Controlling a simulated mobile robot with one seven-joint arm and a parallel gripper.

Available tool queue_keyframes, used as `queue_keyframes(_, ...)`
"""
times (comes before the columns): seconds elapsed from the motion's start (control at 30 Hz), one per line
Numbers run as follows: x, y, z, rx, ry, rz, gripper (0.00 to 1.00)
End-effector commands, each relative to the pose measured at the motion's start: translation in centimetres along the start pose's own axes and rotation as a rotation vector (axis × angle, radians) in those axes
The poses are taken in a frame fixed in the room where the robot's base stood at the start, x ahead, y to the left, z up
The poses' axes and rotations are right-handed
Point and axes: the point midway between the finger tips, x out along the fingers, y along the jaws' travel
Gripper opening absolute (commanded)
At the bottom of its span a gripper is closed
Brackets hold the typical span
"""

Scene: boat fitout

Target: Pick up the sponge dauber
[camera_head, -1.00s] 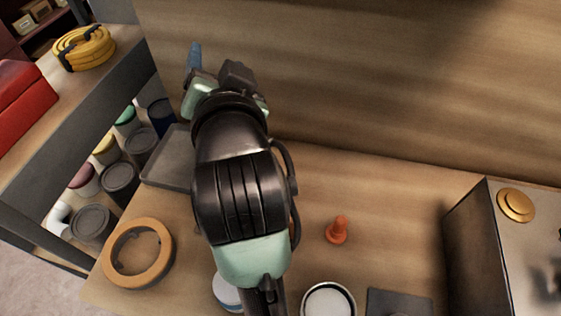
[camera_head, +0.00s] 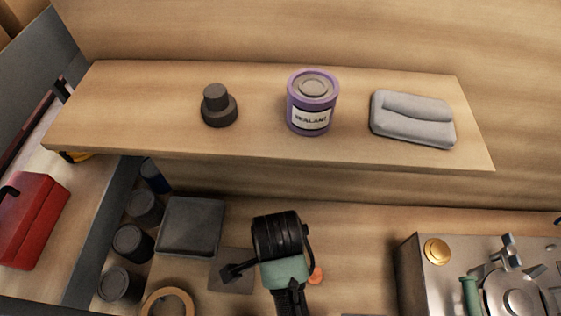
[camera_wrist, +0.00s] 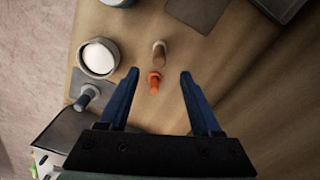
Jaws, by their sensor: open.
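My gripper (camera_wrist: 159,74) is open and empty in the wrist view, its two blue fingers pointing at the bench. A small orange piece with a knob-like end (camera_wrist: 154,82) shows between the fingertips, nearer the left one; contact is not visible. A brown-topped piece (camera_wrist: 159,50) stands just beyond it. A blue-grey handled piece (camera_wrist: 88,97) lies left of the left finger. I cannot tell for sure which is the sponge dauber. In the head view only an edge of the orange piece (camera_head: 316,275) shows beside my arm, which hides the gripper.
A shelf (camera_head: 150,125) overhangs the bench, bearing a dark stepped piece (camera_head: 219,108), a purple sealant can (camera_head: 312,105) and a grey folded pad (camera_head: 412,118). A metal stove-like unit (camera_head: 425,280) stands right. A round white-topped can (camera_wrist: 99,57) is near the left finger.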

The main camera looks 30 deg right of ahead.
Motion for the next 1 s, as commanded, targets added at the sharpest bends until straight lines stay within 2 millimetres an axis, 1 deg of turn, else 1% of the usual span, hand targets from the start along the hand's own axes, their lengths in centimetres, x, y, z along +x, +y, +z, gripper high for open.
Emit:
queue_keyframes(0.2, 4.2, 0.2, 0.0, 0.002, -0.001, 0.008, 0.65)
queue_keyframes(0.3, 5.8, 0.1, -0.1, 0.002, -0.001, 0.005, 0.65)
queue_keyframes(0.4, 6.8, 0.1, -0.1, 0.001, 0.000, 0.003, 0.65)
queue_keyframes(0.57, 7.7, 0.1, -0.2, 0.001, 0.000, 0.002, 0.65)
queue_keyframes(0.8, 11.1, 0.1, -0.7, -0.001, -0.001, 0.003, 0.65)
queue_keyframes(0.9, 12.1, 0.1, -0.7, -0.001, 0.000, 0.001, 0.65)
queue_keyframes(1.0, 12.4, 0.0, -0.7, -0.001, 0.000, 0.000, 0.65)
